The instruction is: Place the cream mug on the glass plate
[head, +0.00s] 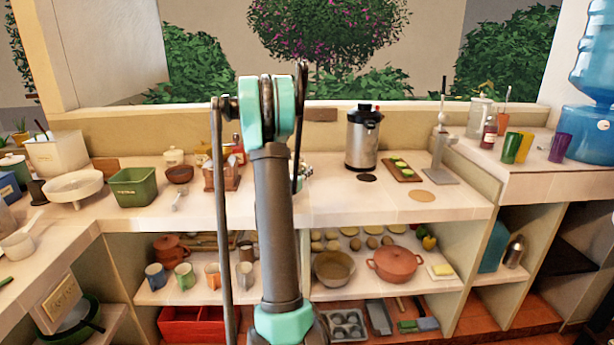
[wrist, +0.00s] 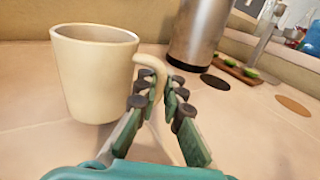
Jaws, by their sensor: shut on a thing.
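The cream mug (wrist: 92,75) stands upright at the left of the wrist view, its handle (wrist: 150,66) pointing right toward my gripper. My gripper (wrist: 161,84) has its two padded fingers on either side of the handle and is shut on it. I cannot tell whether the mug's base touches the counter or is slightly above it. In the head view my own arm hides the gripper and the mug. I cannot make out a glass plate in either view.
A steel dispenser (head: 364,140) stands on the counter (head: 330,200), also close behind the gripper in the wrist view (wrist: 200,35). A cutting board with green slices (head: 402,170) lies to its right. A white stand (head: 73,185) and green bin (head: 133,187) are at left.

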